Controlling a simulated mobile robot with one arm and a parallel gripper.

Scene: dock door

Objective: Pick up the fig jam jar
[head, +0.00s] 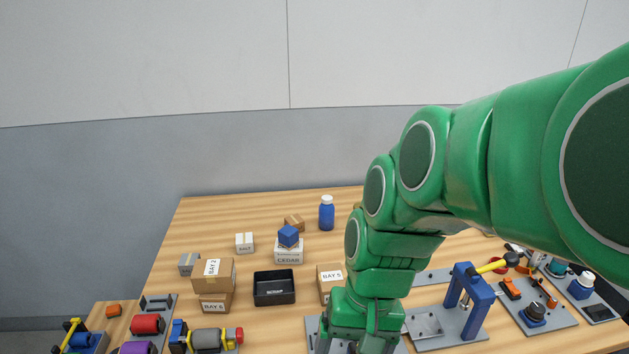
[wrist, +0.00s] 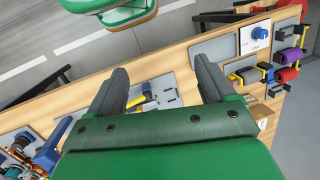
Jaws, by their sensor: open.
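I cannot make out a jar labelled fig jam in either view. A blue bottle with a white cap (head: 327,215) stands upright towards the back of the wooden table (head: 215,215) in the head view, with no readable label. My gripper (wrist: 160,66) shows in the wrist view with its two dark fingers spread wide and nothing between them. A grey plate with small parts (wrist: 153,94) shows beyond the fingers. In the head view my green arm reaches down over the front of the table, hides part of it, and its fingers cannot be made out.
A black bin (head: 274,288) sits between stacked BAY cartons (head: 213,273) and another carton (head: 329,280). A CEDAR box (head: 289,252) bears a blue cube (head: 288,235). A SALT box (head: 244,243) stands left. A blue press (head: 471,300) stands right of my arm.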

